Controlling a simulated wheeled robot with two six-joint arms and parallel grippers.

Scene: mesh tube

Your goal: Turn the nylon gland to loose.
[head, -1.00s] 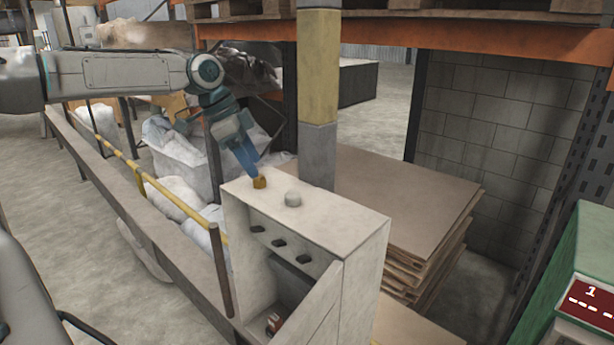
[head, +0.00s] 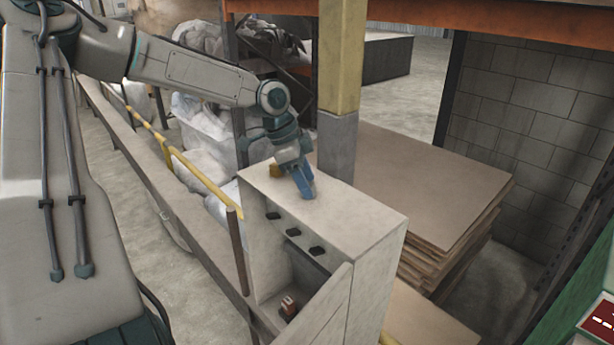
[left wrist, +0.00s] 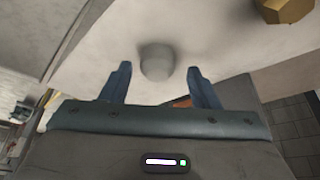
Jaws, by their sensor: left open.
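The nylon gland (left wrist: 157,60) is a short round grey-white knob on the pale top of a cabinet (head: 350,215). In the left wrist view it shows between my two blue fingertips, apart from both. I cannot tell whether the tips reach down around it. My left gripper (head: 307,194) is open and points down at the cabinet top. In the head view its fingers hide the nylon gland. A brass hex gland (head: 275,171) stands beside the gripper on the left, and it also shows at upper right in the left wrist view (left wrist: 290,8). My right gripper is not in view.
The cabinet's open front holds a row of dark holes and a small red-and-white item (head: 288,306). A yellow and grey post (head: 338,150) stands close behind the gripper. Stacked boards (head: 430,190) lie to the right, and a yellow rail (head: 205,180) runs at left.

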